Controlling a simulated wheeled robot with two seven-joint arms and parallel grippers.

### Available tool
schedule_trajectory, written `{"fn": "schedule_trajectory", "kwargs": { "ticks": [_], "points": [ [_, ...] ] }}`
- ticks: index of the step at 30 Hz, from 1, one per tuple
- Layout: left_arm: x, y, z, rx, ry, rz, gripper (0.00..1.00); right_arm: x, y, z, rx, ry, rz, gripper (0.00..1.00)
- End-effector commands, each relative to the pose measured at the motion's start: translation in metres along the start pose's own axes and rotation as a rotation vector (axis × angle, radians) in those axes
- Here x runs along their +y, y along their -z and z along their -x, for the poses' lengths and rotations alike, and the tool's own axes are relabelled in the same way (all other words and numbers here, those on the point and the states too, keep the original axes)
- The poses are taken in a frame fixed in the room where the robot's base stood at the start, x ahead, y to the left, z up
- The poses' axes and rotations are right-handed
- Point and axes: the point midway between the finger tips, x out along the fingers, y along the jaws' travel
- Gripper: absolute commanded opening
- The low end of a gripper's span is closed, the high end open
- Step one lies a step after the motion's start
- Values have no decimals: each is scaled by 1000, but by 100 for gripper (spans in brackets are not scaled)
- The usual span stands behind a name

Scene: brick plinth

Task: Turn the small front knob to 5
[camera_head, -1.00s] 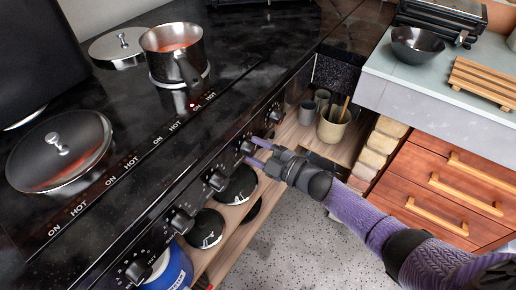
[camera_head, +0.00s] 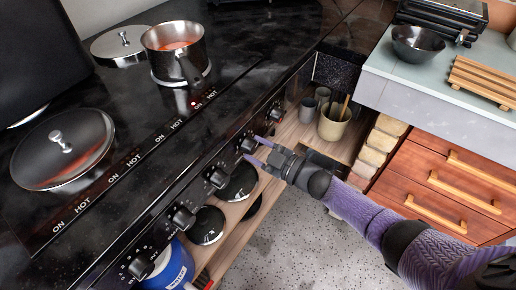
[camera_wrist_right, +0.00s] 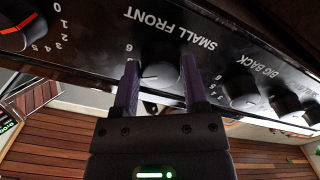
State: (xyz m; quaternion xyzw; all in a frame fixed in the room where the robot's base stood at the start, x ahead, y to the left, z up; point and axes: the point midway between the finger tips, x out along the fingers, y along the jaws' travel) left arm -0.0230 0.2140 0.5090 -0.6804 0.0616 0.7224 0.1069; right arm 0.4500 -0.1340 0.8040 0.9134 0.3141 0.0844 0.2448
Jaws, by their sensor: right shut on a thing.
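The small front knob (camera_wrist_right: 162,68) is a round black knob on the stove's dark front panel, under the label "SMALL FRONT" in the right wrist view. In the head view the knob (camera_head: 247,145) is partly behind the fingertips. My right gripper (camera_wrist_right: 159,78) is shut on it, one purple finger on each side. The gripper (camera_head: 256,150) also shows in the head view, its arm coming in from the right. A "6" is readable beside the knob; the other numbers are hidden, so I cannot tell its exact setting. My left gripper is not in view.
The big back knob (camera_wrist_right: 240,88) is close beside the right finger. Another knob (camera_wrist_right: 14,28) with readable numbers is at the left. A steel pot (camera_head: 173,52) with red contents stands on the cooktop. Wooden drawers (camera_head: 440,185) stand right of my arm.

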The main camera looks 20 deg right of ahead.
Motion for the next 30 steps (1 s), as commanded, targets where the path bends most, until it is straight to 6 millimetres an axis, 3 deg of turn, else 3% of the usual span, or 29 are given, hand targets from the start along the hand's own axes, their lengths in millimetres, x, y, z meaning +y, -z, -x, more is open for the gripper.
{"fn": "schedule_trajectory", "kwargs": {
  "ticks": [9, 10, 15, 23, 26, 30],
  "points": [
    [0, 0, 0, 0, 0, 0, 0, 0, -1, 0, -2, 1, -1, 0],
    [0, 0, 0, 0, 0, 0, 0, 0, -1, 0, -2, 1, -1, 58],
    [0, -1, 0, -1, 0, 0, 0, 0, 0, 0, -1, 1, -1, 91],
    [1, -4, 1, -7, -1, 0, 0, 0, 0, 2, -1, 0, 0, 91],
    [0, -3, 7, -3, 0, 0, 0, 1, 1, 16, -3, 1, -1, 91],
    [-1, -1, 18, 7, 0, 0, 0, 2, 2, 53, -4, 1, 0, 91]
  ]
}}
